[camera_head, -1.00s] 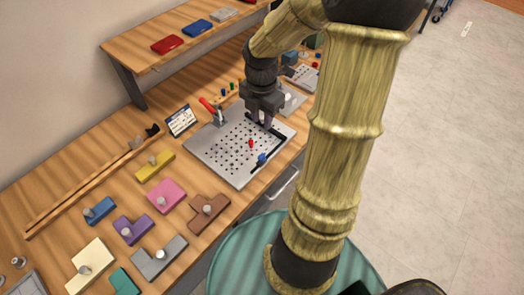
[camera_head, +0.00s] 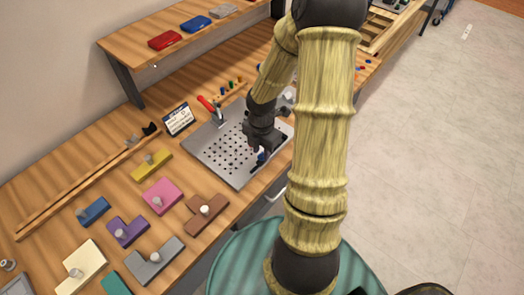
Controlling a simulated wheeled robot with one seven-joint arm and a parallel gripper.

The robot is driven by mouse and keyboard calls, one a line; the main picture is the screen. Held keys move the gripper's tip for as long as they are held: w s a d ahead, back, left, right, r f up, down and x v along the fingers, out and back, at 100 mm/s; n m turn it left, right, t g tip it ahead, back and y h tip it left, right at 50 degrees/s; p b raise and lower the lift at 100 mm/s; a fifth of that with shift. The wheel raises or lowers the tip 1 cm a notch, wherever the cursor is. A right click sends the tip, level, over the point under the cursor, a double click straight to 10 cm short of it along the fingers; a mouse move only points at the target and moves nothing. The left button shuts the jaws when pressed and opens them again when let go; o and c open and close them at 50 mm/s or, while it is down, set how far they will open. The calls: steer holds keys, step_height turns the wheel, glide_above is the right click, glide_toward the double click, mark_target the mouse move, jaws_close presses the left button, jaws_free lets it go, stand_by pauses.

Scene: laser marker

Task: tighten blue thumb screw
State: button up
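The blue thumb screw (camera_head: 261,157) shows as a small blue spot at the front right edge of the grey perforated plate (camera_head: 216,160). My gripper (camera_head: 259,150) points down right over it, and its fingers partly cover the screw. I cannot tell whether the fingers are open or closed on the screw. The black fence (camera_head: 256,167) beside the screw is mostly hidden behind my gripper and arm.
A red-handled clamp (camera_head: 208,106) stands at the plate's back left, beside a small display (camera_head: 179,119). Several coloured knobbed blocks, including a pink one (camera_head: 162,195) and a brown one (camera_head: 206,214), lie on the bench to the left. A shelf (camera_head: 180,45) hangs behind.

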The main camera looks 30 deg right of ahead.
steer(key=shift+f, duration=0.15)
jaws_close()
steer(key=shift+m, duration=0.4)
steer(key=m+p, duration=0.1)
steer(key=m, duration=0.4)
steer(key=shift+p, duration=0.35)
steer(key=m, duration=0.5)
steer(key=shift+m+p, duration=0.3)
steer(key=m, duration=1.2)
steer(key=shift+w, duration=0.1)
steer(key=shift+m, duration=0.4)
